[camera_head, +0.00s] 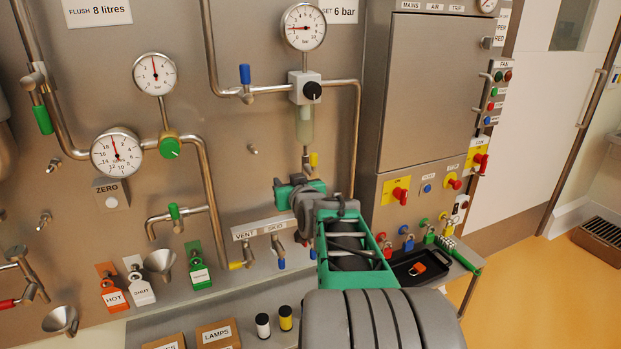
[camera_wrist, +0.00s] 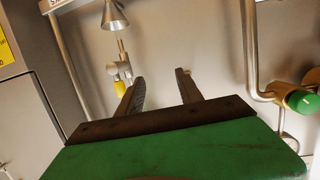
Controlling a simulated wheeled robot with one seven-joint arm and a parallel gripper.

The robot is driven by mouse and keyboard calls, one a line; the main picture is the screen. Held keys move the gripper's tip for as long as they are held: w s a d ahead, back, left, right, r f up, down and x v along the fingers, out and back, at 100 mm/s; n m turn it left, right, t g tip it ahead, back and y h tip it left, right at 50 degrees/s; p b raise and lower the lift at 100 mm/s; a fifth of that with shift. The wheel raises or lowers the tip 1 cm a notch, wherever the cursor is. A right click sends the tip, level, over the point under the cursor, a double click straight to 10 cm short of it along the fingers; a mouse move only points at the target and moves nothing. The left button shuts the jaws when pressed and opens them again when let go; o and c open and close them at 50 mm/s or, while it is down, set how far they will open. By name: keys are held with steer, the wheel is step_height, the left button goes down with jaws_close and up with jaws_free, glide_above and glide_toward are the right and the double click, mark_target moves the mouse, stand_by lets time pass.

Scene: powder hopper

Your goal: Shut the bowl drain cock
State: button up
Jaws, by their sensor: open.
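The bowl drain cock has a yellow handle (camera_head: 313,159) below the clear bowl (camera_head: 304,125) of the regulator. The handle looks upright, roughly along its thin pipe. The wrist view looks upside down and shows the yellow handle (camera_wrist: 119,88) with its metal body, a small funnel (camera_wrist: 115,18) lying above it in that picture. My gripper (camera_head: 297,191) is just below the cock in the head view, its tips hard to make out. In the wrist view my gripper (camera_wrist: 160,76) is open and empty.
A blue-handled valve (camera_head: 245,74) and a black regulator knob (camera_head: 312,90) are above. The VENT/SKID label strip (camera_head: 262,228) is below left. A green knob (camera_wrist: 303,101) and bent pipe stand right in the wrist view. A control cabinet (camera_head: 430,95) stands right of the bowl.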

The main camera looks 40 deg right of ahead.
mark_target(314, 158)
steer(key=d+h, duration=0.1)
steer(key=d, duration=0.2)
steer(key=s+d+r+m+t+h, duration=0.1)
steer(key=d, duration=0.2)
steer(key=d+r+h, duration=0.1)
steer(key=d, duration=0.2)
steer(key=shift+s+t, duration=0.2)
steer(key=shift+t, duration=0.1)
steer(key=p+x, duration=0.1)
steer(key=x, duration=0.6)
steer(key=shift+f, duration=0.15)
steer(key=shift+a, duration=0.1)
steer(key=shift+c, duration=0.5)
jaws_close()
